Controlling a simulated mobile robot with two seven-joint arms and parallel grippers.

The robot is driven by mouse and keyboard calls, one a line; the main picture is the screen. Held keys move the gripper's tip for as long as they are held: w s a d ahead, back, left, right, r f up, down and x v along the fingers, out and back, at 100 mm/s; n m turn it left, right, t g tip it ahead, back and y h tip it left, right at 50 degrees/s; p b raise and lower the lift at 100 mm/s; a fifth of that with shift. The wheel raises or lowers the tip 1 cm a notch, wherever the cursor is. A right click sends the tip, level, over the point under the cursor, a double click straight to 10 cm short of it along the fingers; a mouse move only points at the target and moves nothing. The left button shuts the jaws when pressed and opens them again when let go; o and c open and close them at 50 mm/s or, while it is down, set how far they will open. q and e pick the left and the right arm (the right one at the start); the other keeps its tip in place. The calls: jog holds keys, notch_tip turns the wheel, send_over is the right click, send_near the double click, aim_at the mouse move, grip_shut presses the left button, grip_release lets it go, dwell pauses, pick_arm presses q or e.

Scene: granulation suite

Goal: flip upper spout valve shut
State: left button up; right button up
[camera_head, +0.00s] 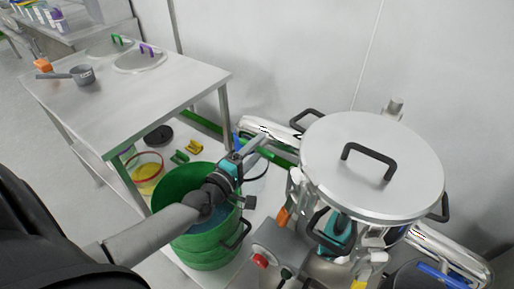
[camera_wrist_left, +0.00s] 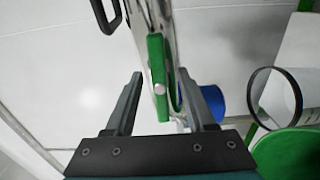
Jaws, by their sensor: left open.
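A shiny metal spout (camera_head: 268,128) sticks out from the left side of the lidded steel vessel (camera_head: 372,165). A green valve lever (camera_head: 284,156) lies along it; which spout is the upper one is not clear. My left gripper (camera_head: 262,142) is open beside this spout, above the green drum. In the left wrist view, the green lever (camera_wrist_left: 157,78) runs lengthwise along the metal pipe and appears between the open fingers of my left gripper (camera_wrist_left: 163,95). No contact with either finger shows, and depth is hard to judge. My right gripper cannot be made out.
The green drum (camera_head: 183,253) stands below my left forearm. A steel table (camera_head: 135,100) is at left. A control box with a red button (camera_head: 260,260) is in front of the vessel. Another metal spout (camera_head: 450,251) with a blue lever (camera_head: 441,274) is at right.

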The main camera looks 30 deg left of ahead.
pick_arm(q)
grip_shut()
pick_arm(e)
jog(key=shift+a, duration=0.2)
